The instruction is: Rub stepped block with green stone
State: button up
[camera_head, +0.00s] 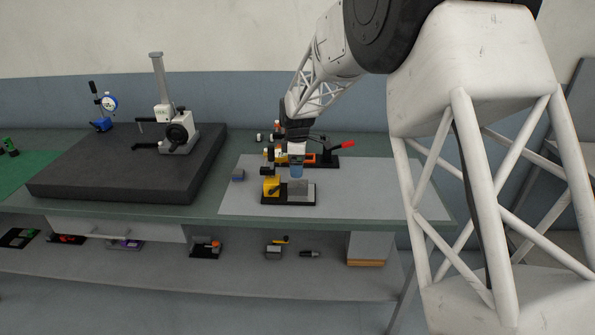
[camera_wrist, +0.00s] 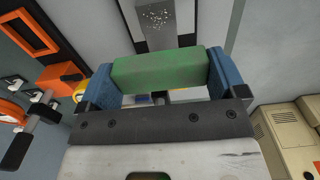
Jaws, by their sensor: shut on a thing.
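My gripper (camera_head: 297,173) points down over the grey mat, just above the stepped block. In the wrist view its two blue fingers are shut on the green stone (camera_wrist: 160,70), a green bar held crosswise between the fingertips. The stone cannot be made out in the head view. The grey metal stepped block (camera_head: 298,188) sits on a black base beside a yellow holder (camera_head: 271,187). A grey, speckled metal face, likely the block (camera_wrist: 157,20), shows beyond the stone in the wrist view. I cannot tell whether stone and block touch.
An orange toggle clamp with a red handle (camera_head: 345,145) stands just behind my gripper. A small blue block (camera_head: 238,175) lies to the left on the mat (camera_head: 360,200). A dark slab (camera_head: 95,175) bears a measuring stand (camera_head: 175,130). The mat's right side is clear.

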jog(key=shift+r, duration=1.4)
jog(key=shift+f, duration=0.3)
